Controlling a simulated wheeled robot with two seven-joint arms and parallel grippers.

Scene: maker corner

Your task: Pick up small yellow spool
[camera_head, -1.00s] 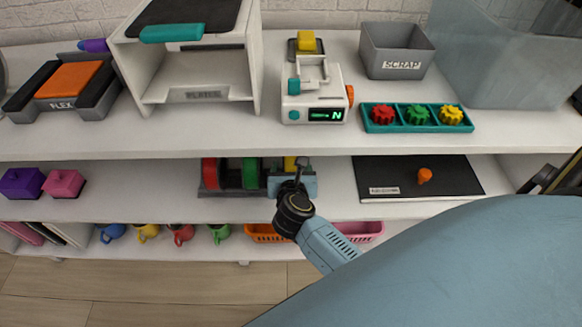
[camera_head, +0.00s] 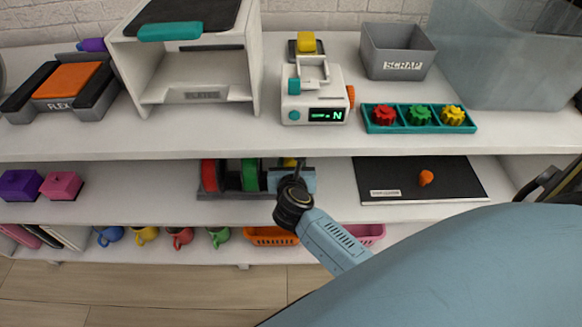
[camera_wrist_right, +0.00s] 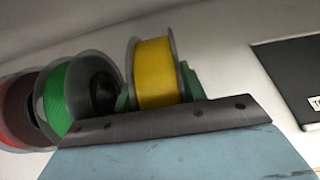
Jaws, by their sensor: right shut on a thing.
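The small yellow spool (camera_wrist_right: 154,72) shows upright in the right wrist view, with a clear flange on each side. In the head view only a sliver of it (camera_head: 290,162) shows above my right gripper (camera_head: 292,178). My right gripper, which also shows in the wrist view (camera_wrist_right: 158,92), is shut on the yellow spool, with its dark green fingers at either side. The spool is by the right end of a dark rack (camera_head: 232,195) on the middle shelf. Whether it touches the rack is hidden. My left gripper is out of view.
A green spool (camera_head: 249,174) and a red spool (camera_head: 209,175) stand in the rack to the left. The upper shelf (camera_head: 200,142) overhangs the spools closely. A black board (camera_head: 460,182) with an orange knob lies to the right. Colored mugs and baskets sit below.

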